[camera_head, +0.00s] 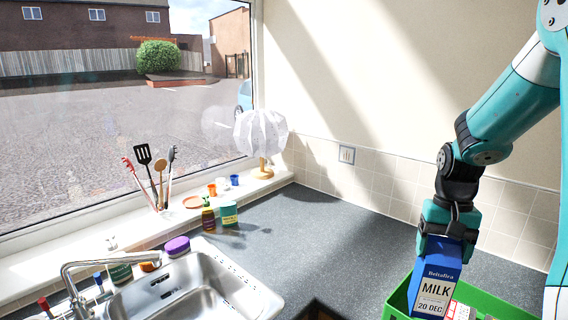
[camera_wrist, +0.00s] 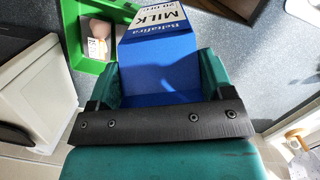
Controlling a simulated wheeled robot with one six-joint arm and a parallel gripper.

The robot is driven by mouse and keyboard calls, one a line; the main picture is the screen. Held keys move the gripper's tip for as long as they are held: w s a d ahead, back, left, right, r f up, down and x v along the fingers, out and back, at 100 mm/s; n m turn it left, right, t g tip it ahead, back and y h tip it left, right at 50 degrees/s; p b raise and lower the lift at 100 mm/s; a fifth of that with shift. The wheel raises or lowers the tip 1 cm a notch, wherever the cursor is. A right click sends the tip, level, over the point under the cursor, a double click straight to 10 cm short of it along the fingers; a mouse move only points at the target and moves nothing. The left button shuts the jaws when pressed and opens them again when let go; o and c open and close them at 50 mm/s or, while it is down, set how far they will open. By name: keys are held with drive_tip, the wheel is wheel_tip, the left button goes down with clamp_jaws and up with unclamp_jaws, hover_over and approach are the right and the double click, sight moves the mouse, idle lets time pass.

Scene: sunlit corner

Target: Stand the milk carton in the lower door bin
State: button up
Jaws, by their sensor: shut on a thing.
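The milk carton (camera_head: 437,278) is blue with a white label reading MILK and 20 DEC. My gripper (camera_head: 447,232) is shut on its top end, and the carton hangs roughly upright below it. In the wrist view the carton (camera_wrist: 160,48) sits between the two teal fingers of my gripper (camera_wrist: 158,80), beside the green crate (camera_wrist: 72,40). I cannot make out the lower door bin in either view.
A red and white pack (camera_head: 460,311) lies in the crate. A white boxy body (camera_wrist: 35,95) stands at the wrist view's left. The sink (camera_head: 175,290), utensils (camera_head: 155,178) and a lamp (camera_head: 261,137) are further left. The grey counter (camera_head: 320,235) between is clear.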

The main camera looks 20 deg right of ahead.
drive_tip(key=w+a+f+n+h, duration=0.1)
drive_tip(key=w+a+f+n, duration=0.3)
drive_tip(key=a+f, duration=0.55)
drive_tip(key=w+a+f+n, duration=0.35)
drive_tip(key=a+f, duration=0.45)
drive_tip(key=f, duration=0.3)
wheel_tip(320, 180, down, 12)
drive_tip(key=b, duration=1.1)
drive_tip(key=shift+d+b, duration=0.25)
drive_tip(key=shift+b, duration=0.05)
drive_tip(key=shift+s, duration=0.1)
idle(0.8)
